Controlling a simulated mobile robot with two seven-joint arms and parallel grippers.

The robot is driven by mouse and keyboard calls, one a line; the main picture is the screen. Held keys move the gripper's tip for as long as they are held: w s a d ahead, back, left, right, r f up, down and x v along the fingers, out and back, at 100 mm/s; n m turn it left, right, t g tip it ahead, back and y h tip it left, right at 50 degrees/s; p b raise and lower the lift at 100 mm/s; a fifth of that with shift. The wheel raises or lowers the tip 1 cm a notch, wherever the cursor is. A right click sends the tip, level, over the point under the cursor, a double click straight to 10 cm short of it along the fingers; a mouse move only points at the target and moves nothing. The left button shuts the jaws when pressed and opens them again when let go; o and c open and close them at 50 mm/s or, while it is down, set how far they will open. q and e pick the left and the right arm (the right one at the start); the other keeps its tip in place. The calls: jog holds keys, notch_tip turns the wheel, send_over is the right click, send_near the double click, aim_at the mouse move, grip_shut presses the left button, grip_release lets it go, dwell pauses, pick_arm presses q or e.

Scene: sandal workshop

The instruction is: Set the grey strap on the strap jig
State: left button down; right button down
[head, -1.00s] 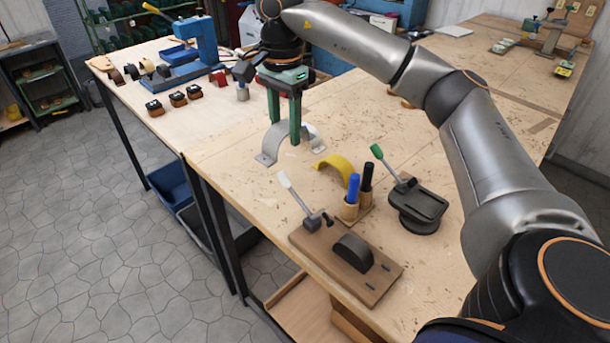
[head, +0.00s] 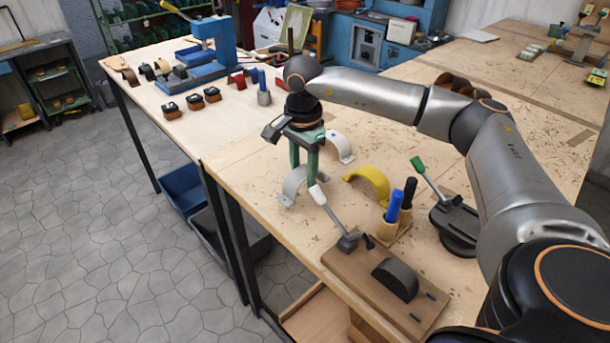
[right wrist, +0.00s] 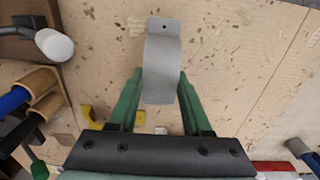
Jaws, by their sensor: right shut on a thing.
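The grey strap (head: 290,186), an arched band with flat ends, is between the green fingers of my right gripper (head: 304,172). In the right wrist view the fingers are shut on both edges of the strap (right wrist: 162,65), and one flat end with a hole shows. Its height above the bench is hard to tell. The strap jig (head: 345,268) is a brown board with a black rounded form (head: 394,280) and a white-handled toggle clamp (head: 333,218). The form is bare and the handle leans up toward the strap. My left gripper is not in view.
A white strap (head: 342,148) stands behind the gripper and a yellow strap (head: 372,182) to its right. A green-handled clamp (head: 455,218) is farther right. The bench's left edge is close.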

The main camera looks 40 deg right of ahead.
jog(key=shift+f, duration=1.05)
jog(key=shift+f, duration=0.15)
jog(key=shift+c, duration=1.7)
grip_release()
